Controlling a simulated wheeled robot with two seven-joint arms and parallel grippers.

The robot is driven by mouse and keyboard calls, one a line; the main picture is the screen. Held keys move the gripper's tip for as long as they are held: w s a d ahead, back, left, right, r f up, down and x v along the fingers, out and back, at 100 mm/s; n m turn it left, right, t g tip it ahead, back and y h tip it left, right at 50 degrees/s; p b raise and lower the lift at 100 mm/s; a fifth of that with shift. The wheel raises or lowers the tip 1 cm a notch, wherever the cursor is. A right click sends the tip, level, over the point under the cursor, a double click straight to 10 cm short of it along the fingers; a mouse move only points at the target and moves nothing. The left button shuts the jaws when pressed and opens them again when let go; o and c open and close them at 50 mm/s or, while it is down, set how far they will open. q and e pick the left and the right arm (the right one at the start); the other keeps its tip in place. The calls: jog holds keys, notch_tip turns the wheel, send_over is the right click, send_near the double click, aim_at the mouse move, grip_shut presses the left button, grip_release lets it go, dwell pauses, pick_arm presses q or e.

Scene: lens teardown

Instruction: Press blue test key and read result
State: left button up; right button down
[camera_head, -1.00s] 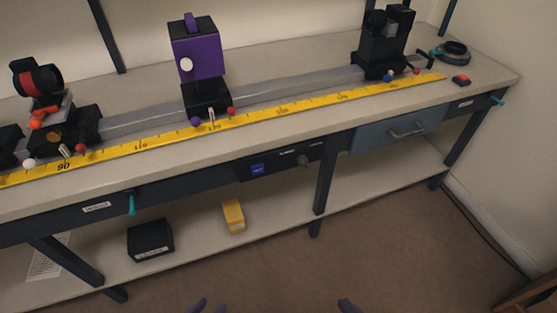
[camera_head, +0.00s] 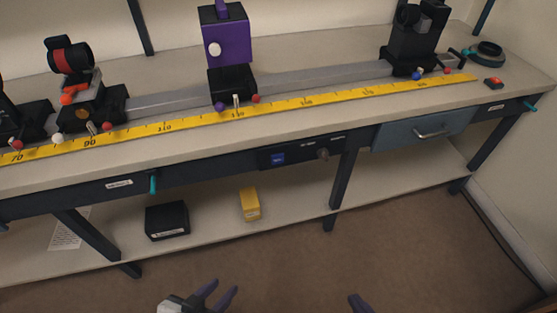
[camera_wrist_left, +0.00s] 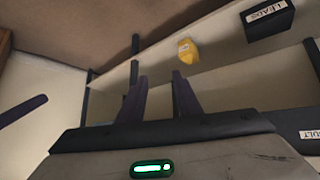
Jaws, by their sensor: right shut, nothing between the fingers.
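The blue test key (camera_head: 278,158) is a small blue square on the dark control panel (camera_head: 300,152) set in the bench's front apron. A round knob (camera_head: 323,154) is to its right. No readable result shows on the panel. My left gripper (camera_head: 222,292) is low in the head view, in front of the bench and well below the key. Its two purple fingers stand apart with nothing between them; they also show in the left wrist view (camera_wrist_left: 160,98). My right gripper (camera_head: 358,303) shows only as a shut purple tip at the bottom edge, apart from everything.
A yellow scale (camera_head: 190,122) and rail run along the benchtop, carrying a purple unit (camera_head: 228,45) and black mounts. A blue-grey drawer (camera_head: 400,134) is right of the panel. A black box (camera_head: 167,220) and yellow box (camera_head: 249,204) sit on the lower shelf.

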pick_arm(q)
jog(key=shift+s, duration=0.1)
grip_shut()
dwell(1.5)
